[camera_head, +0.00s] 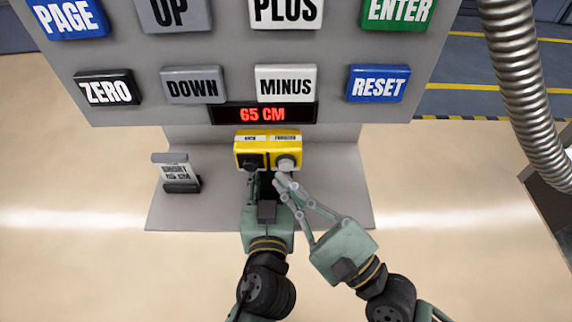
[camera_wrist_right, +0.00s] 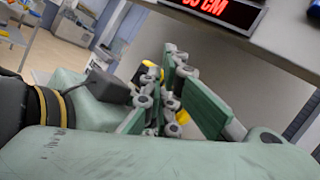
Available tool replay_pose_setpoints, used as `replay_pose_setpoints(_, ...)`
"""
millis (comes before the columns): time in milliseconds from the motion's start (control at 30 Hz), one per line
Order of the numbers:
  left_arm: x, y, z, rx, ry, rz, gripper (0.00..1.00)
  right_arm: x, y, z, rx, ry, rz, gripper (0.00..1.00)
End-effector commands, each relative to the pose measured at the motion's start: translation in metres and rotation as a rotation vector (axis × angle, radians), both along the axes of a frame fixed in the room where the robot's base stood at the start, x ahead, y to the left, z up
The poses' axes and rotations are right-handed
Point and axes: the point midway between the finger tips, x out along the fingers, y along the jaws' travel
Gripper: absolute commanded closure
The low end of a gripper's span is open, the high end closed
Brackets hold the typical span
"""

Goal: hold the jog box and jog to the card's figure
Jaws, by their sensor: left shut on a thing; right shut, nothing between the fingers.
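The yellow jog box (camera_head: 268,143) is in the middle of the head view, with a black button on its left and a grey button (camera_head: 287,162) on its right. My left gripper (camera_head: 264,183) is shut on the jog box from below. My right gripper (camera_head: 284,181) is shut and empty, its fingertips just below the grey button; I cannot tell whether they touch it. The red display (camera_head: 263,114) reads 65 CM. A small card (camera_head: 175,172) stands in a dark holder at the left; its lettering is too small to read surely. In the right wrist view my fingers (camera_wrist_right: 172,85) hide most of the jog box.
A grey panel (camera_head: 226,68) with large keys, among them ZERO, DOWN, MINUS and RESET, stands above the jog box. A grey shelf (camera_head: 333,190) lies below it. A ribbed hose (camera_head: 525,90) hangs at the right.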

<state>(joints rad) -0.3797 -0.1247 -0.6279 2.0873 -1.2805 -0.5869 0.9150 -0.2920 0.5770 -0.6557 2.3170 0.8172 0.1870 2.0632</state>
Motion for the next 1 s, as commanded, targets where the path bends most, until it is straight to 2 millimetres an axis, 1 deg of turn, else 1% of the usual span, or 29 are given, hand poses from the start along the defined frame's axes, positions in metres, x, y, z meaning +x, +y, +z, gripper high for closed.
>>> replay_pose_setpoints(300,0.000,0.000,-0.001,0.000,0.001,0.001,0.87,-0.032,0.000,-0.001,0.000,0.004,0.002,1.00)
replay_pose_setpoints(433,0.000,0.000,-0.001,0.000,0.001,0.001,0.87,-0.042,0.000,0.000,0.001,0.003,0.001,1.00)
replay_pose_setpoints(567,0.000,0.000,-0.001,0.000,0.001,0.001,0.87,-0.046,0.000,0.000,0.000,0.002,0.001,1.00)
replay_pose_setpoints(967,0.000,0.000,-0.001,0.000,0.002,0.001,0.87,-0.046,0.000,0.000,0.001,0.001,0.000,1.00)
replay_pose_setpoints(1000,0.000,0.000,-0.001,0.000,0.002,0.001,0.63,-0.046,0.000,0.000,0.001,0.001,0.000,1.00)
